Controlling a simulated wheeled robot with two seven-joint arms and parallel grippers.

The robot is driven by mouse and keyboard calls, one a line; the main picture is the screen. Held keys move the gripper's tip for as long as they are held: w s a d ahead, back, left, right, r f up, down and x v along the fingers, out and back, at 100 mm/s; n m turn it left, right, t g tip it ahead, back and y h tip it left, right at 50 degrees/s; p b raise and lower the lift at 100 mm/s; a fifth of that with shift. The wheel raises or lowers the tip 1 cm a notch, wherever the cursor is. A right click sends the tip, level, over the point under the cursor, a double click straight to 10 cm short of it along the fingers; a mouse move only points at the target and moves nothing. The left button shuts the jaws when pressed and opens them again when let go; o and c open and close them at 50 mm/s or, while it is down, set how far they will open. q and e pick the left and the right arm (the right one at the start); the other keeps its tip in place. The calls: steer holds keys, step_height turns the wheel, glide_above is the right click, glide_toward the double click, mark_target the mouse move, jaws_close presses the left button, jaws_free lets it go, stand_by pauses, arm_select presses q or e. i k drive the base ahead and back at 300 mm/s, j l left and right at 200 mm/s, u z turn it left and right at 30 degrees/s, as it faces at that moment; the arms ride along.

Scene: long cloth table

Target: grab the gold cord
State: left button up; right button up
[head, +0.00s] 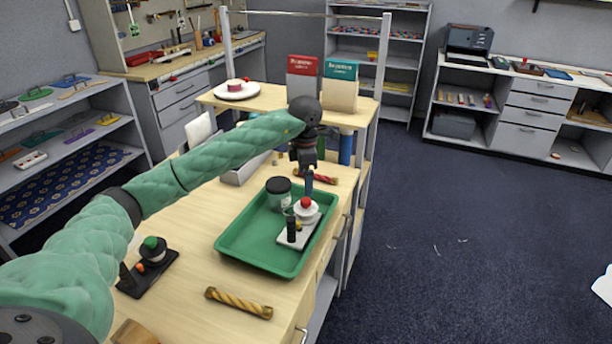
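The gold cord (239,302) is a short twisted bundle with capped ends. It lies on the wooden table (190,285) near its front, left of and nearer than the green tray. My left arm reaches in from the left across the table. My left gripper (307,172) points down above the far part of the tray, well beyond the gold cord and apart from it. Its fingers are small and dark, and I cannot tell whether they are open. A small blue piece shows just below them. My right gripper is not in view.
The green tray (234,244) holds a dark-lidded jar (279,194) and a white stand with a red knob (305,206). A black holder with a green-topped piece (152,247) is at the left. A red cord (322,179) lies behind the tray. Bare tabletop surrounds the gold cord.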

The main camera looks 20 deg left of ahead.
mark_target(266, 312)
steer(key=k+l, duration=0.3)
steer(key=k, duration=0.15)
steer(key=k+l, duration=0.3)
steer(key=k, duration=0.15)
steer(key=k+l, duration=0.3)
steer(key=k, duration=0.2)
